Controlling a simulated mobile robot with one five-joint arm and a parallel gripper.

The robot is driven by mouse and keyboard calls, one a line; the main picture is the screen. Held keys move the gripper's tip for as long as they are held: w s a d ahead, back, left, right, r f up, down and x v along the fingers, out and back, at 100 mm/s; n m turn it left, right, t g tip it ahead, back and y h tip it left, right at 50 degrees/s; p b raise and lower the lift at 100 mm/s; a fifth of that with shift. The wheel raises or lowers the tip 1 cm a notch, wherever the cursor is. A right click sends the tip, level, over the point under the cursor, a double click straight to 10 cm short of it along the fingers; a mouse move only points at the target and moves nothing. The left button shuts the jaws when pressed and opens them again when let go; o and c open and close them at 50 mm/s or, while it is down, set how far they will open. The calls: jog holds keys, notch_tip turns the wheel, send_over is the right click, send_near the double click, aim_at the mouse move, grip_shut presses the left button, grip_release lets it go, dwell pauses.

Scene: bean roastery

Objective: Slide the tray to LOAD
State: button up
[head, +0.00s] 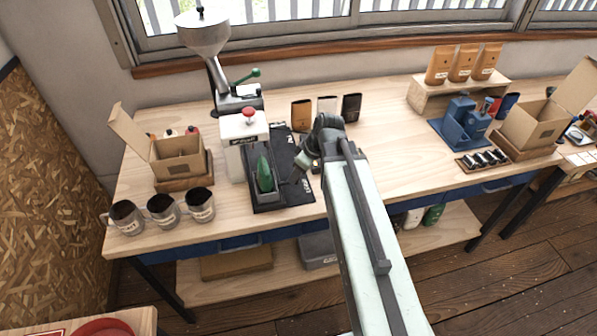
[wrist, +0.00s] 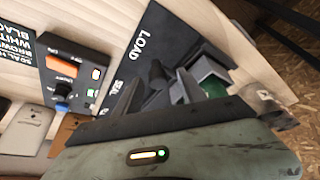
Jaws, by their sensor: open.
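The tray (head: 265,187) is dark grey and holds a green pouch (head: 264,173) standing in it. It sits on the black base plate (head: 290,193) in front of the white machine (head: 248,140) with a red knob. In the wrist view the tray (wrist: 208,68) shows at the right, with the green pouch (wrist: 214,86) partly hidden. The LOAD lettering (wrist: 143,45) and the SEAL lettering (wrist: 117,87) are beside it on the plate. My gripper (head: 301,165) is just right of the tray, low over the plate. In the wrist view my gripper (wrist: 155,90) is open; whether it touches the tray is unclear.
Three mugs (head: 163,209) stand at the front left, near an open carton (head: 178,158). Three pouches (head: 327,107) stand behind. The bench right of my arm is partly clear.

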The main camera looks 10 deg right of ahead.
jog(key=p+v, duration=0.5)
jog(key=v, duration=0.2)
jog(key=shift+p, duration=0.35)
jog(key=s+a+f+g+h+b, duration=0.1)
jog(key=s+a+f+b, duration=0.15)
jog(key=a, duration=0.25)
jog(key=s+d+m, duration=0.1)
jog(key=m, duration=0.2)
jog(key=s+d+f+m+g+h, duration=0.1)
jog(key=s+m, duration=0.1)
jog(key=m, duration=0.1)
jog(key=s+m+g+h, duration=0.1)
jog(key=m, duration=0.2)
jog(key=shift+s+d+f, duration=0.25)
jog(key=shift+s+d, duration=0.15)
